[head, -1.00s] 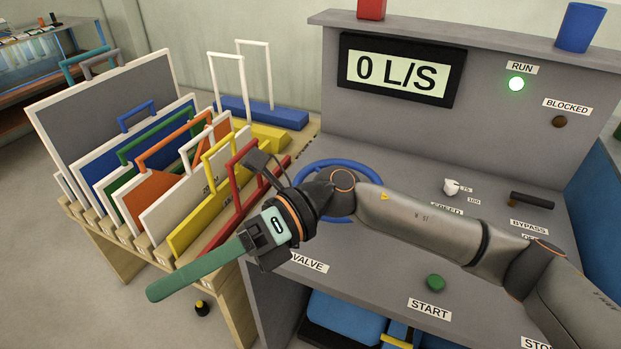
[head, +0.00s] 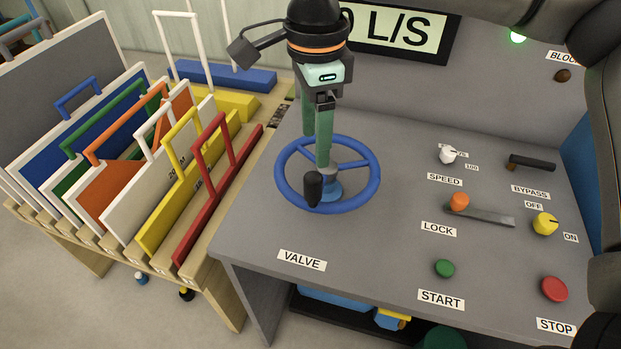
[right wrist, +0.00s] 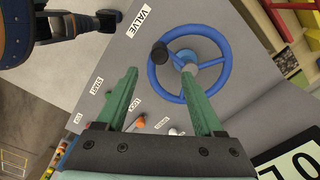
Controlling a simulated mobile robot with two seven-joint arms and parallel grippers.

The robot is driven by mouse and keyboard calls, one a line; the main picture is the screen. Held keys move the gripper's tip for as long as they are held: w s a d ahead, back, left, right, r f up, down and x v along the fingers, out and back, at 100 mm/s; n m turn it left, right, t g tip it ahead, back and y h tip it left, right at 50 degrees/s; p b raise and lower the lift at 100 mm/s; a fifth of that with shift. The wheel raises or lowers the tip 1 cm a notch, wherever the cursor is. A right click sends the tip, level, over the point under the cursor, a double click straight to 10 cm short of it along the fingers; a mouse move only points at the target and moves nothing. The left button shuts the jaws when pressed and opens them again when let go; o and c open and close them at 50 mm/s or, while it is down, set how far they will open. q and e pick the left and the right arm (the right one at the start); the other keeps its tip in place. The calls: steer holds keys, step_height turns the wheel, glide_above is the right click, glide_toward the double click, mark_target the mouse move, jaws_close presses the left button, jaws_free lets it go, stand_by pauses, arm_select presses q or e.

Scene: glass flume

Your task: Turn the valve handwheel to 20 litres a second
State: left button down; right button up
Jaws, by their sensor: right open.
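The blue valve handwheel (head: 371,185) lies flat on the grey bench top, above the VALVE label (head: 302,260). Its black knob (head: 313,188) stands upright on the rim at the near side. My right gripper (head: 322,160) points down over the wheel with green fingers. In the right wrist view its two fingers (right wrist: 160,80) are apart and empty, with the wheel (right wrist: 228,66) and knob (right wrist: 159,52) beyond them. I see no clear contact. The display (head: 395,30) is partly hidden by my arm; its visible part reads 0 L/S. My left gripper is not in the head view.
A SPEED knob (head: 448,155), orange LOCK knob (head: 459,201), black BYPASS lever (head: 531,163), yellow knob (head: 545,223), green START button (head: 444,268) and red STOP button (head: 554,289) are right of the wheel. A wooden rack (head: 215,285) of coloured panels stands left. The lamp (head: 518,37) glows green.

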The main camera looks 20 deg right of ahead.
mark_target(314, 176)
step_height(314, 176, down, 11)
steer(key=shift+f+p, duration=0.1)
steer(key=shift+p, duration=0.25)
jaws_close()
stand_by(0.5)
stand_by(0.9)
